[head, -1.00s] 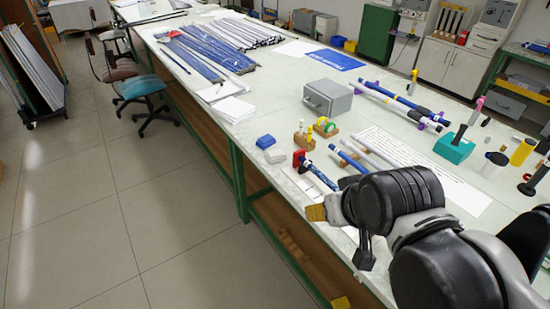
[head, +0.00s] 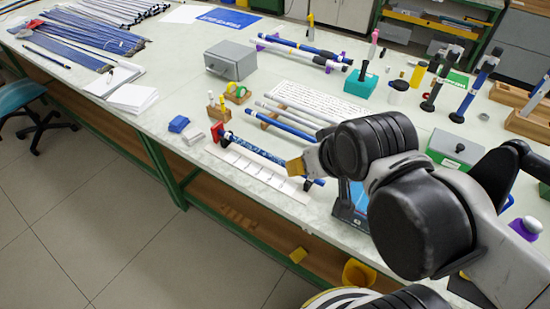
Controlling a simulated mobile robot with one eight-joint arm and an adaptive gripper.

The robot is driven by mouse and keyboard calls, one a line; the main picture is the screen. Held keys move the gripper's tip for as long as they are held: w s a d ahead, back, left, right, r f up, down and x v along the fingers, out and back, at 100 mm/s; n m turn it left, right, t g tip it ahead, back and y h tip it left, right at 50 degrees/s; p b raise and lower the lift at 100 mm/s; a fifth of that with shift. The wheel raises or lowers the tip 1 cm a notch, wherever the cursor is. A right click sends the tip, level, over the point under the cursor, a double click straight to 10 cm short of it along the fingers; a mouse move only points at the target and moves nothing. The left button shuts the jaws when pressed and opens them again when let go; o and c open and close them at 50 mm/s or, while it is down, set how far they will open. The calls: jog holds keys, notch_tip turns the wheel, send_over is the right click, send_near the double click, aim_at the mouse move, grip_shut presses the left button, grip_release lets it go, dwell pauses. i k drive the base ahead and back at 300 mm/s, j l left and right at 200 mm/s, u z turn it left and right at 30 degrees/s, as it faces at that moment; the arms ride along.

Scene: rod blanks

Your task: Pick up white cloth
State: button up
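No thing in the head view is plainly a white cloth. A folded white stack (head: 132,98) lies near the bench's left front edge, and I cannot tell whether it is cloth or paper. A small white block (head: 193,136) lies beside a blue one. My gripper (head: 296,166) shows a tan-tipped finger above the bench's front edge, right of both. The rest of it is hidden behind my dark arm links, so its opening does not show.
A grey box (head: 231,61), blue and white rods (head: 297,46) and a marked white strip (head: 257,171) lie on the bench. Bottles and upright tools crowd the right. A yellow bucket (head: 358,273) is below the front edge.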

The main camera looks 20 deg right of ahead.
aim_at(190, 138)
jog(key=i+j, duration=0.35)
jog(key=i+j+u, duration=0.15)
jog(key=i+j, duration=0.15)
jog(key=i, duration=0.2)
jog(key=i+j, duration=0.3)
jog(key=i+u, duration=0.05)
jog(key=i, duration=0.05)
